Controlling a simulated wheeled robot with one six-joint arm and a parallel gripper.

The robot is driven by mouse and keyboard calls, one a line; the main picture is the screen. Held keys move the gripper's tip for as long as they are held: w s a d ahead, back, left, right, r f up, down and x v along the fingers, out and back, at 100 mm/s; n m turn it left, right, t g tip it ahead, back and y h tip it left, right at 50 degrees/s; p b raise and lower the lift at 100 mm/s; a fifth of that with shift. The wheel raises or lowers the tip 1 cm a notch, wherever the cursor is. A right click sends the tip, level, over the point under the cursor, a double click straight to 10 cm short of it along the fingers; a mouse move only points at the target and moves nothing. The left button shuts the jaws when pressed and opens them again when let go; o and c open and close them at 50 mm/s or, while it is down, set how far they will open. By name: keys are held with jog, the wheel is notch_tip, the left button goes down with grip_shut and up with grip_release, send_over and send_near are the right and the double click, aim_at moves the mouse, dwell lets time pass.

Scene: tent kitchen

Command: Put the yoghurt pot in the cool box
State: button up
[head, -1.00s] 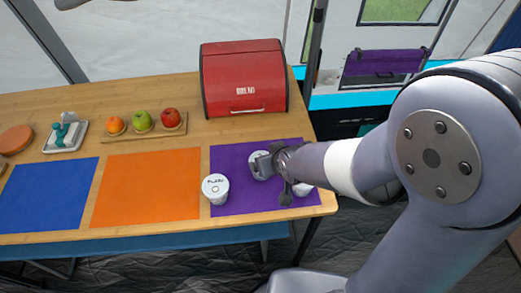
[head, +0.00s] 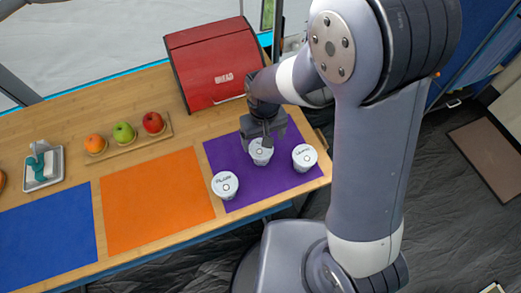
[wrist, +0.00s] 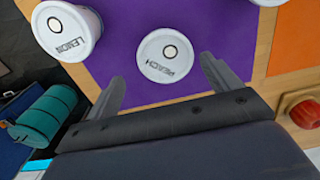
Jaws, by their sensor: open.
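Three white pots stand upright on the purple mat (head: 230,147). The middle one, marked PEACH (head: 260,155), shows its lid in the wrist view (wrist: 167,56). The one marked PLAIN (head: 225,186) stands at the mat's left front corner. The one marked LEMON (head: 304,157) is at the right and shows in the wrist view (wrist: 68,32). My gripper (head: 265,136) is open and empty, just behind the peach pot. In the wrist view its fingertips (wrist: 162,69) point toward that pot, one to either side of its near edge. I cannot make out a cool box.
A red bread bin (head: 215,65) stands behind the mat, close to my gripper. Fruit sits on a wooden board (head: 128,134) to the left. The orange mat (head: 155,200) and blue mat (head: 50,235) are bare. A teal roll (wrist: 45,115) lies off the table.

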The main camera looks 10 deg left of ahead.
aim_at(261, 148)
jog(key=f, duration=0.5)
jog(key=shift+s+a+f, duration=0.15)
jog(key=shift+s+a, duration=0.1)
jog(key=shift+s, duration=0.15)
jog(key=shift+f, duration=0.7)
jog(key=c, duration=1.1)
